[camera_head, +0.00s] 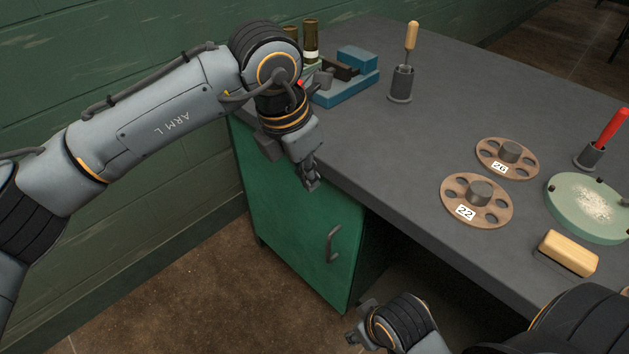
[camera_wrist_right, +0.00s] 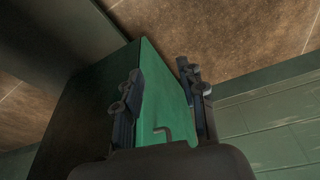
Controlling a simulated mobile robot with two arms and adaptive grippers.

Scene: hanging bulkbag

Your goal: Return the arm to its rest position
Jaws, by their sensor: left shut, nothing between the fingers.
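My left arm comes in from the left in the head view. Its gripper (camera_head: 310,183) points down in front of the desk's left front edge, shut and empty. My right gripper (camera_head: 362,325) shows at the bottom of the head view, in front of the desk and below its top. In the right wrist view its two fingers (camera_wrist_right: 160,100) stand apart with a gap between them, and nothing is held. The green cabinet door shows beyond the gap.
The grey desk top (camera_head: 420,140) carries a blue vise (camera_head: 345,85), a tool in a holder (camera_head: 401,84), discs marked 26 (camera_head: 490,152) and 22 (camera_head: 452,196), a round green dish (camera_head: 560,205), a wooden block (camera_head: 568,253) and a red-handled tool (camera_head: 611,127). The green cabinet (camera_head: 290,225) is below.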

